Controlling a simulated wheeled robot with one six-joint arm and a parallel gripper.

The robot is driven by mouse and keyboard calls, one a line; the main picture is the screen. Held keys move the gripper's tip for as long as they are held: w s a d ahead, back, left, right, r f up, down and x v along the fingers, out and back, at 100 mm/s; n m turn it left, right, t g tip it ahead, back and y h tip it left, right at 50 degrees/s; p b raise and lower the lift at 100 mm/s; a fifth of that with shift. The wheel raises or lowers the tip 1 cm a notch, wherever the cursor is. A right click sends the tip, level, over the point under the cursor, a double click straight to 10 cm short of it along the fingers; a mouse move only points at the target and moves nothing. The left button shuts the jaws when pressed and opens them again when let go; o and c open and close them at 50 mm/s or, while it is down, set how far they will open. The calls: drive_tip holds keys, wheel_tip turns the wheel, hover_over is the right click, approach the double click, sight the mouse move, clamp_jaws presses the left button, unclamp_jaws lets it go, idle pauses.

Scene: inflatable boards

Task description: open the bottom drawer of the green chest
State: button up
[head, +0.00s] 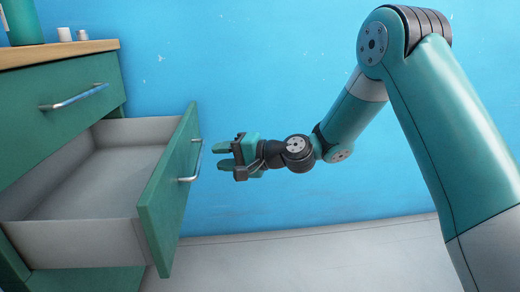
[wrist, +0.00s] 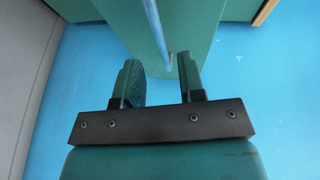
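The green chest (head: 60,80) stands at the left in the head view. Its lower visible drawer (head: 168,195) is pulled well out, and its grey inside is empty. A metal bar handle (head: 191,163) is on that drawer's front; it also shows in the wrist view (wrist: 157,28). My gripper (head: 221,155) is just right of this handle, with a small gap between. Its fingers are apart with nothing between them in the head view. In the wrist view the handle lies ahead of the open fingers (wrist: 162,78).
The upper drawer with its handle (head: 75,97) is shut. A green container (head: 21,22) and small white items (head: 65,34) stand on the wooden top. A green panel (head: 90,280) shows below the open drawer. Blue wall (head: 250,70) behind; pale floor (head: 310,255) is clear.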

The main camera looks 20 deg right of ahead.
drive_tip(key=p+v, duration=0.2)
drive_tip(key=v, duration=0.8)
drive_tip(key=shift+s+d, duration=0.25)
drive_tip(key=shift+d, duration=0.05)
drive_tip(key=shift+a+r, duration=0.1)
drive_tip(key=shift+r, duration=0.05)
drive_tip(key=s+a+r+n+g+h+p, duration=0.25)
drive_tip(key=s+a+r+n+g, duration=0.3)
drive_tip(key=s+a+n, duration=0.35)
drive_tip(key=s+d+r+n+g+h+p, duration=0.2)
drive_tip(key=s+h, duration=0.1)
drive_tip(key=s, duration=0.6)
drive_tip(key=s+d+r+n+g+h+p, duration=0.1)
drive_tip(key=s+r+n+g+h+p, duration=0.15)
drive_tip(key=s, duration=0.65)
wheel_tip(320, 180, up, 38)
drive_tip(key=p, duration=3.7)
drive_tip(key=shift+d+t+h, duration=0.3)
drive_tip(key=shift+d+h, duration=0.05)
drive_tip(key=shift+h, duration=0.05)
drive_tip(key=shift+r, duration=0.1)
